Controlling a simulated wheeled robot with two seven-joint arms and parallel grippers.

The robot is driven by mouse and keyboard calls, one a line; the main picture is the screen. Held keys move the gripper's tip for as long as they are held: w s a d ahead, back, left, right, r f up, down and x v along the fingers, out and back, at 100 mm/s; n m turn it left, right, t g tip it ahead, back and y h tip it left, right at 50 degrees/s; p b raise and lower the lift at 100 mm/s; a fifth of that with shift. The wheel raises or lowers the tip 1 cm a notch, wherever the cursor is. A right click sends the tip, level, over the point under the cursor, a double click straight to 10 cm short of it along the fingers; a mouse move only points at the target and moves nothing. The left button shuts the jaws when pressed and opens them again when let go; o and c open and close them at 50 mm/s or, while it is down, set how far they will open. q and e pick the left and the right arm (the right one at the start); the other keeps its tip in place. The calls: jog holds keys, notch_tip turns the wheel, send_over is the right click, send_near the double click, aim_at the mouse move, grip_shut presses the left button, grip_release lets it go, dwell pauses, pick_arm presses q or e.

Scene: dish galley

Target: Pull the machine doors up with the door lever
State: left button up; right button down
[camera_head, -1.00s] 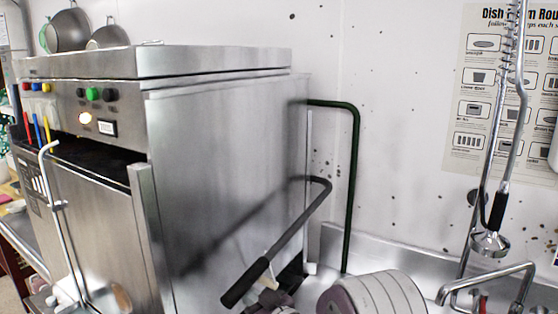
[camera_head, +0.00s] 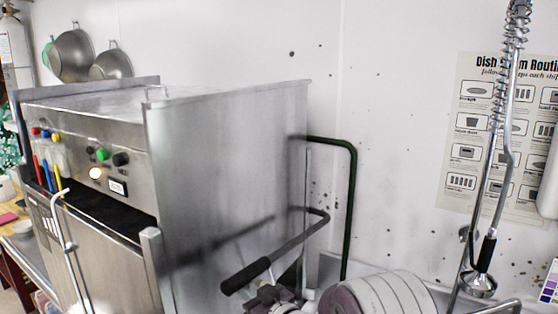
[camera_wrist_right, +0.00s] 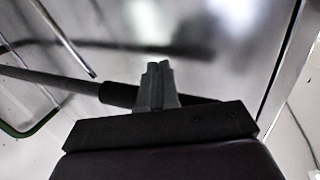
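The dish machine (camera_head: 225,190) is a steel box at the left of the head view. A dark slot shows above its front door panel (camera_head: 105,250). The door lever (camera_head: 290,244) is a grey bent rod at the machine's right side, with a black grip at its near end. It slopes down toward me. The grip also shows in the right wrist view (camera_wrist_right: 118,95). My right gripper (camera_head: 268,290) is just below the grip in the head view. In the wrist view its fingers (camera_wrist_right: 158,70) are together and overlap the grip; contact is unclear. My left gripper is out of view.
A dark green pipe (camera_head: 349,210) rises behind the lever by the wall. A hanging spray hose (camera_head: 490,220) and a steel sink area are at the right. Pans (camera_head: 72,55) hang at the back left.

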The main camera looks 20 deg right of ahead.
jog(key=r+p, duration=0.2)
jog(key=r, duration=0.1)
jog(key=r+p, duration=0.1)
jog(key=r, duration=0.2)
jog(key=w+d+r+p, duration=0.1)
jog(key=r+p, duration=0.1)
jog(key=r, duration=0.1)
jog(key=shift+r+p, duration=0.1)
jog(key=shift+p, duration=0.25)
jog(key=w+d+r+p, duration=0.2)
jog(key=d+r+p, duration=0.15)
jog(key=r, duration=0.35)
jog(key=w+d+r+p, duration=0.3)
jog(key=r+p, duration=0.2)
jog(key=r, duration=0.3)
jog(key=s+d+f+b, duration=0.1)
jog(key=s+d+f, duration=0.1)
jog(key=s, duration=0.8)
jog(key=shift+d+f, duration=0.3)
jog(key=shift+d, duration=0.3)
jog(key=shift+w, duration=0.1)
